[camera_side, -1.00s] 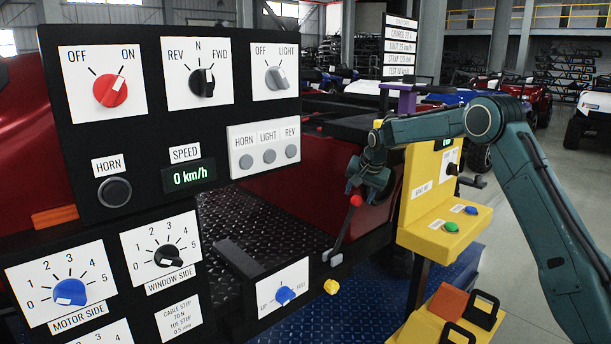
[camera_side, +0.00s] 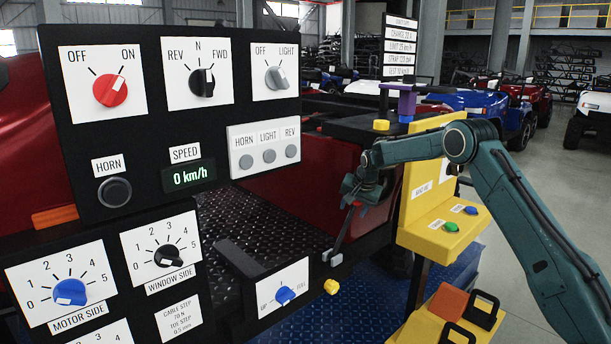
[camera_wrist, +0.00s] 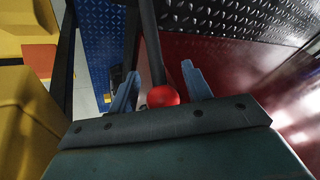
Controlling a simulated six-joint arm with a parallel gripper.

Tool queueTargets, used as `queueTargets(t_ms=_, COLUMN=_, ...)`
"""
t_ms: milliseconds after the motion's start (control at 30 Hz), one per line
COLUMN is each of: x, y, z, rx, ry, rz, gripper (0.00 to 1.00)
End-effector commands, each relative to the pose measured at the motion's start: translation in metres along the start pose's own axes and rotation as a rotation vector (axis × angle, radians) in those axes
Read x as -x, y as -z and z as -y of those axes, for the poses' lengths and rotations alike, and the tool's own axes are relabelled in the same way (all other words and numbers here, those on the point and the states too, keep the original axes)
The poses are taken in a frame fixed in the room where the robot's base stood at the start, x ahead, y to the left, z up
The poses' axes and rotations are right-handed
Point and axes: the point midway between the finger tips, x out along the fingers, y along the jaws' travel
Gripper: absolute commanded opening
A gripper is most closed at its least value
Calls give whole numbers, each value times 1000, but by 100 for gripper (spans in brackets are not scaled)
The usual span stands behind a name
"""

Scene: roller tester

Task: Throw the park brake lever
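The park brake lever is a dark shaft (camera_side: 343,236) that leans up and to the right from a grey pivot in the side view. Its red ball knob (camera_wrist: 163,96) shows in the wrist view; in the side view my gripper mostly hides it. My gripper (camera_side: 353,202) is at the top of the lever. In the wrist view its two blue-grey fingers (camera_wrist: 159,82) are spread, one on each side of the knob. Gaps show between the knob and both fingers, so it is not gripped.
A black control panel (camera_side: 225,112) fills the left of the side view. A yellow stand (camera_side: 425,205) with green and blue buttons is close to the right of my gripper. The small panel with a blue "UP/FULL" knob (camera_side: 285,295) lies below left of the lever.

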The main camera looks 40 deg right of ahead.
Motion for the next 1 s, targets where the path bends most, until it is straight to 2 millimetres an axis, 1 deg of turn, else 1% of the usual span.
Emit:
queueTargets(t_ms=33, x=0, y=0, z=0, rx=0, ry=0, rz=0, gripper=39)
queueTargets(t_ms=167, x=0, y=0, z=0, rx=0, ry=0, rz=0, gripper=13)
queueTargets(t_ms=200, x=0, y=0, z=0, rx=0, ry=0, rz=0, gripper=5)
queueTargets(t_ms=233, x=0, y=0, z=0, rx=0, ry=0, rz=0, gripper=0)
queueTargets(t_ms=633, x=4, y=-3, z=4, rx=13, ry=-10, rz=-26, gripper=0)
queueTargets(t_ms=867, x=13, y=-12, z=12, rx=50, ry=-39, rz=-93, gripper=0)
queueTargets(t_ms=1000, x=20, y=-21, z=19, rx=83, ry=-66, rz=-155, gripper=0)
